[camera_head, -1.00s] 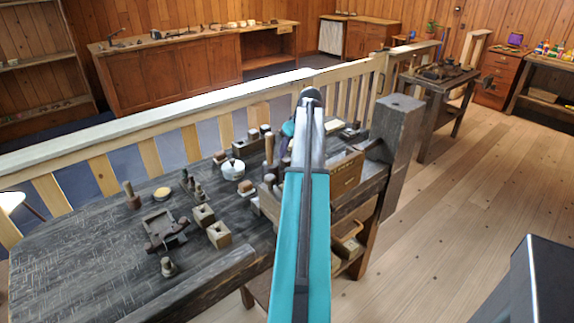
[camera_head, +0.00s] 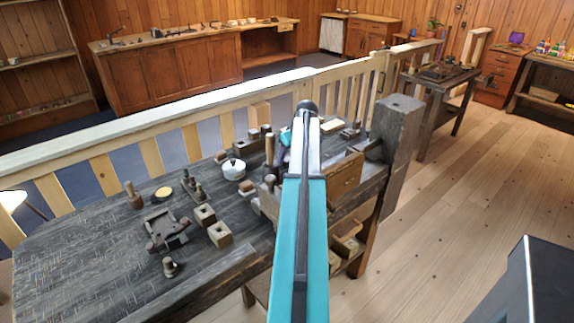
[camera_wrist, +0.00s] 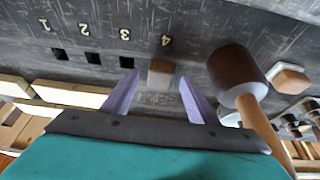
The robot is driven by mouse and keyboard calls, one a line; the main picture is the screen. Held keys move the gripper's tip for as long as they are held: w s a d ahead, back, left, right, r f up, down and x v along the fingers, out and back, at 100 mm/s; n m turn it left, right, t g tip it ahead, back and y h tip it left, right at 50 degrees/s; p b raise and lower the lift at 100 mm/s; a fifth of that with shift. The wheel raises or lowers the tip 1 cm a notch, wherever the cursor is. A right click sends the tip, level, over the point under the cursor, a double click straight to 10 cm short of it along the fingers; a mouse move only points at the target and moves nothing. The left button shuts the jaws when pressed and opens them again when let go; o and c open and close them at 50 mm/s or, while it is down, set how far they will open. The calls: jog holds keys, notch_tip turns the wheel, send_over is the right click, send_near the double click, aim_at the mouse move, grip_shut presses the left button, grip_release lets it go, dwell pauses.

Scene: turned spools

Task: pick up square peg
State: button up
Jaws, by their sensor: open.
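A small brown square peg (camera_wrist: 161,71) shows in the wrist view, its flat top facing the camera. It stands by the number 4 on the dark bench top, in line with a row of square holes (camera_wrist: 92,58). My gripper (camera_wrist: 158,78) is open, with one purple finger to the left of the peg and one to the right. Gaps show on both sides, so neither finger appears to touch it. In the head view my arm hides the peg and most of my gripper.
A mallet (camera_wrist: 236,76) with a dark head lies close to the right finger. A square wooden block (camera_wrist: 290,79) sits beyond it. In the head view a white pot (camera_head: 233,169) and wooden blocks (camera_head: 219,234) stand on the bench left of my arm.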

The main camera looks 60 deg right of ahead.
jog(key=shift+c, duration=0.3)
jog(key=c, duration=1.1)
jog(key=shift+o, duration=0.2)
jog(key=shift+r, duration=0.1)
notch_tip(320, 180, up, 10)
jog(key=b, duration=0.1)
jog(key=shift+b, duration=0.3)
